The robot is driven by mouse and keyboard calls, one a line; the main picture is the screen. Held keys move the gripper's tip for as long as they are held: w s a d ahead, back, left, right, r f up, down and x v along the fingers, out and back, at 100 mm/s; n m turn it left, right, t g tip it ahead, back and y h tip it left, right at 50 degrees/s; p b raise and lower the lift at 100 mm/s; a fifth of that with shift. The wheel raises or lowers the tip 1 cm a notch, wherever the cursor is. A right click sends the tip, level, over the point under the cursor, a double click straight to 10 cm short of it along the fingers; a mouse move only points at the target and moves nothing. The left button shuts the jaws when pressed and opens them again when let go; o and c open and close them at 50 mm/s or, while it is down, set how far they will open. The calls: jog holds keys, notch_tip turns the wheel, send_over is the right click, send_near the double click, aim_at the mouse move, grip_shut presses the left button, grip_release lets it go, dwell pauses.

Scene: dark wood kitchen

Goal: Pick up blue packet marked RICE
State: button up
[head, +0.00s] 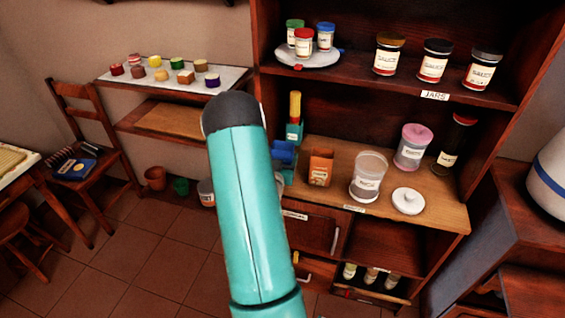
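A blue packet or box (284,153) stands on the middle wooden shelf of the cabinet, at the left end, in the head view. My teal arm covers its left side, and no RICE marking can be read on it. An orange-brown packet (320,167) with a pale label stands just right of it. My arm rises through the middle of the picture, and its dark rounded joint is left of the blue packet. My gripper cannot be made out; the arm may hide it.
A teal container with yellow sticks (295,118) stands behind the blue packet. A clear jar (368,177), a loose white lid (408,201) and a pink-lidded jar (413,147) stand to the right. The upper shelf (345,87) is overhead. A chair (90,150) stands far left.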

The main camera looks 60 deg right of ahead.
jog(key=shift+c, duration=0.7)
jog(key=shift+r, duration=0.25)
